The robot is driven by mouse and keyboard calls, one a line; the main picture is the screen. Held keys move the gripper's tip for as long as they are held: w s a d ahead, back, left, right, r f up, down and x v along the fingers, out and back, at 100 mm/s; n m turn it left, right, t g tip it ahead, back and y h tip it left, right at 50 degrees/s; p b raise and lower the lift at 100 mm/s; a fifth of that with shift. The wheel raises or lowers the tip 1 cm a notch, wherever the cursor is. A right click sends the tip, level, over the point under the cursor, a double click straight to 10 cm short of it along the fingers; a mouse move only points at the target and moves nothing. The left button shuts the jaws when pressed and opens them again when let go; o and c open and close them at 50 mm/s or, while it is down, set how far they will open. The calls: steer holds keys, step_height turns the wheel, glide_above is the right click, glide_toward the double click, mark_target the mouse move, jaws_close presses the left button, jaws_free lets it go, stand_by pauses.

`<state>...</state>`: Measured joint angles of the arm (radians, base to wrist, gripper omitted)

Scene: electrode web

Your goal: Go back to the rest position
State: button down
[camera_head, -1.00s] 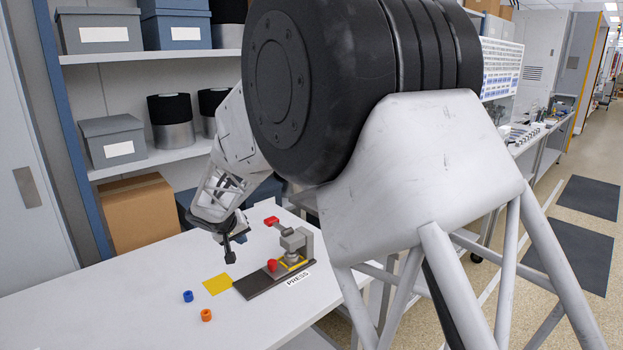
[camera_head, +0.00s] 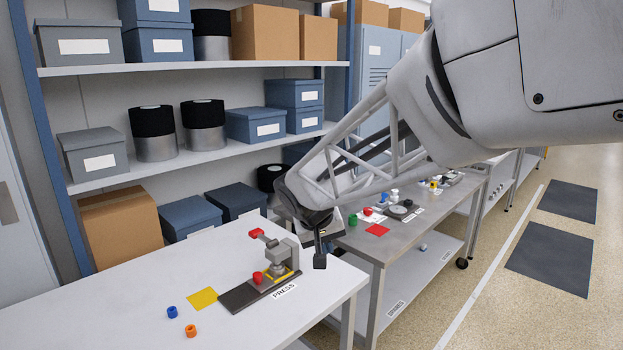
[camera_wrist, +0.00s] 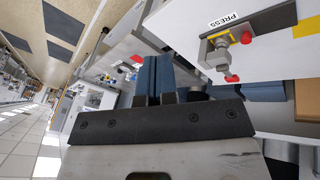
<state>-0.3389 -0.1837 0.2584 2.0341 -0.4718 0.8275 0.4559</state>
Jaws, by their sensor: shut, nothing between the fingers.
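My gripper (camera_head: 320,250) is shut and empty. In the head view it hangs in the air to the right of the press, near the right edge of the white table (camera_head: 120,275). In the wrist view its fingers (camera_wrist: 154,100) point away from the camera, with nothing held. The press (camera_head: 283,262), with a red handle and a red knob, stands on a dark base on the white table. It also shows upper right in the wrist view (camera_wrist: 218,52), apart from my gripper.
A yellow square (camera_head: 202,299), a blue piece (camera_head: 172,311) and an orange piece (camera_head: 190,330) lie on the white table. A grey table (camera_head: 400,240) with several small parts and a red square (camera_head: 377,230) stands to the right. Shelves (camera_head: 200,165) with boxes stand behind.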

steer(key=s+d+y, duration=0.1)
steer(key=s+d, duration=0.4)
steer(key=s, duration=0.5)
steer(key=s+d+m+g, duration=0.1)
steer(key=s+d, duration=0.4)
steer(key=s, duration=0.5)
steer(key=s+d+f+m+y, duration=0.1)
steer(key=s+d, duration=0.4)
steer(key=s, duration=0.5)
steer(key=shift+s+d+g+y, duration=0.15)
steer(key=shift+s+g+y, duration=0.15)
